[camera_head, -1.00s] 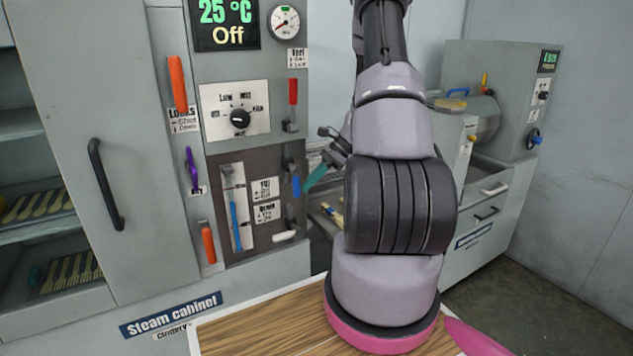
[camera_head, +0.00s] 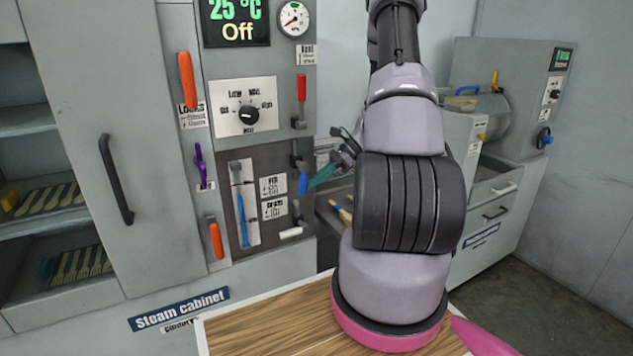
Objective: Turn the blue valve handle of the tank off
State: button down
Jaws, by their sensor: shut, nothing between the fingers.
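The blue valve handle (camera_head: 303,183) hangs straight down from a dark valve body on the right edge of the steam cabinet's brown tank panel (camera_head: 272,239), next to the upper label plate (camera_head: 272,186). My gripper (camera_head: 321,177) has teal fingers and is shut with nothing between them. Its tip is just right of the blue handle. I cannot tell whether it touches the handle. My arm hides the area to the right of the gripper.
A white handle (camera_head: 291,232) sits lower, beside the second label plate (camera_head: 274,209). A blue gauge tube (camera_head: 242,221) is on the panel's left. A red lever (camera_head: 301,90) is above. A wooden tabletop (camera_head: 265,329) lies in front. Machines (camera_head: 508,90) stand at the right.

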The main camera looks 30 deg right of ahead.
aim_at(305, 187)
jog(key=a+y, duration=0.1)
jog(key=y, duration=0.1)
jog(key=a+y, duration=0.1)
jog(key=y, duration=0.2)
jog(key=a+f+y, duration=0.1)
jog(key=y, duration=0.2)
jog(key=shift+a+m+t, duration=0.3)
jog(key=shift+a+m, duration=0.1)
jog(key=a+y, duration=0.1)
jog(key=y, duration=0.1)
jog(key=a+r+m+t+y, duration=0.1)
jog(key=y, duration=0.2)
jog(key=a+r+y, duration=0.1)
jog(key=a+y, duration=0.1)
jog(key=shift+s+m+t, duration=0.1)
jog(key=shift+m+t, duration=0.2)
jog(key=shift+m, duration=0.1)
jog(key=shift+r, duration=0.1)
